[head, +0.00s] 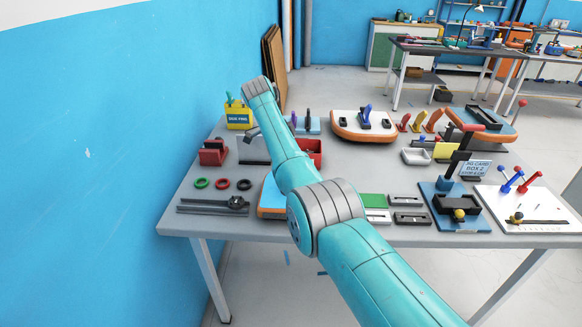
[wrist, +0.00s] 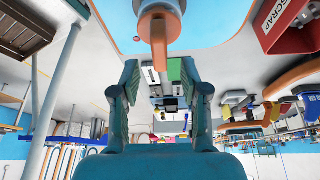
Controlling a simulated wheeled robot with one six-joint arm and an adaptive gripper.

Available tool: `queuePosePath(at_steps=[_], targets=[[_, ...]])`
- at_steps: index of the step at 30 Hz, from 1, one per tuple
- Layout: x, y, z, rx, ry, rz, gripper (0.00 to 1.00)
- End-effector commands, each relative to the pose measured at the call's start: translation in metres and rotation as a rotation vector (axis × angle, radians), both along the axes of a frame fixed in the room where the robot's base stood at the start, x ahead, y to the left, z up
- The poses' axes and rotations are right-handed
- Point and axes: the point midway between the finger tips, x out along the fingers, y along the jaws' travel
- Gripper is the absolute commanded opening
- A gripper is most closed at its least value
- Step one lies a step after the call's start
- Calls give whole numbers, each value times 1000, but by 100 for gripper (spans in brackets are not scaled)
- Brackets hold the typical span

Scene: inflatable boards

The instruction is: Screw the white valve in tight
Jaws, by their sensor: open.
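My gripper (wrist: 159,72) is open in the wrist view, its two fingers apart. Just past the fingertips, near the top middle, is a round pale piece with an orange-brown stem (wrist: 159,45) that points into the gap between them. I cannot tell whether it is the white valve; no plainly white valve shows. Behind it lies a blue board (wrist: 215,22) with an orange edge. In the head view this board (head: 268,196) is mostly hidden behind my arm. My gripper cannot be made out in the head view.
A red scrap bin (wrist: 292,28) is at the wrist view's upper right. On the grey table (head: 205,222), coloured rings (head: 223,184) and a dark tool lie left of my arm. Two more orange-edged boards (head: 350,128) stand farther back. Blue fixtures (head: 452,215) and levers fill the right side.

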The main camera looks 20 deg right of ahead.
Motion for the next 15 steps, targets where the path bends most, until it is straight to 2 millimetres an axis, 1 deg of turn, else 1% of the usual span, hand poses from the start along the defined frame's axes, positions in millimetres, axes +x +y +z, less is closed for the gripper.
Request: queuePosePath(at_steps=[3, 6, 15], targets=[[1, 0, 12, 0, -2, 0, 45], [0, 0, 18, 0, -2, 0, 45], [0, 0, 19, 0, -2, 2, 45]])
